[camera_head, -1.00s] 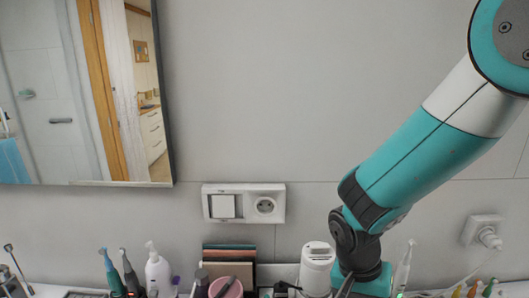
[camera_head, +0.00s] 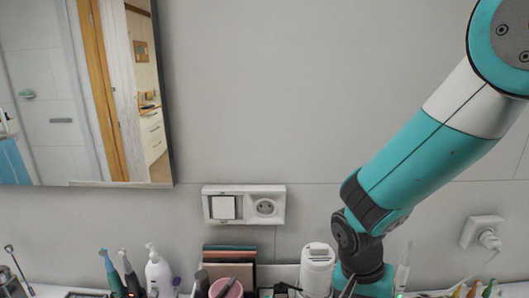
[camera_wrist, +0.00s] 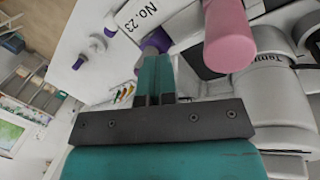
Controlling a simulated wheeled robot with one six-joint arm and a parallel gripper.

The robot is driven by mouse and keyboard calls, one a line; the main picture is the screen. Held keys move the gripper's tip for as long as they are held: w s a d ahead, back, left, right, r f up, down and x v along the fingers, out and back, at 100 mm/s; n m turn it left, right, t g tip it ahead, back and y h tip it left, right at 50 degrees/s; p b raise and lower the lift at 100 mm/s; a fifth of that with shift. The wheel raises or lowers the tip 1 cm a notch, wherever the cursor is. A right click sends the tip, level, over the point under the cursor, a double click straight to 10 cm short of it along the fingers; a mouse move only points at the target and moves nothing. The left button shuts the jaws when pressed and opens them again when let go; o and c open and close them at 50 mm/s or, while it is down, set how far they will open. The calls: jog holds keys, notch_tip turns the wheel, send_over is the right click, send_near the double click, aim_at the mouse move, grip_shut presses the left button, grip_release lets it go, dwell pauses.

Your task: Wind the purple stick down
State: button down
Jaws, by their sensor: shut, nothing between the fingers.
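My gripper (camera_wrist: 154,62) shows in the wrist view with its two teal fingers shut together and nothing between them. A purple stick-like piece with a grey end (camera_wrist: 158,42) is just beyond the fingertips, partly hidden by them; I cannot tell whether they touch. I cannot tell for sure whether this is the purple stick or how far it is wound out. Another small purple object (camera_head: 176,281) shows at the bottom of the head view. The fingertips are not clearly seen in the head view.
A pink cylinder (camera_wrist: 229,38) stands close to the right of the fingers, next to a white item marked "No. 23" (camera_wrist: 140,14). A silver-grey container (camera_wrist: 272,105) lies further right. In the head view, a white cylinder (camera_head: 317,268) is left of my wrist.

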jog(key=shift+w+d+p, duration=0.1)
jog(key=shift+w+p, duration=0.05)
jog(key=shift+p, duration=0.35)
jog(key=shift+w+a, duration=0.2)
jog(key=shift+a, duration=0.15)
jog(key=shift+r, duration=0.2)
jog(key=p+v, duration=0.3)
jog(key=d+p+v, duration=0.1)
jog(key=p+v, duration=0.1)
jog(key=shift+s+r, duration=0.3)
jog(key=shift+r, duration=0.1)
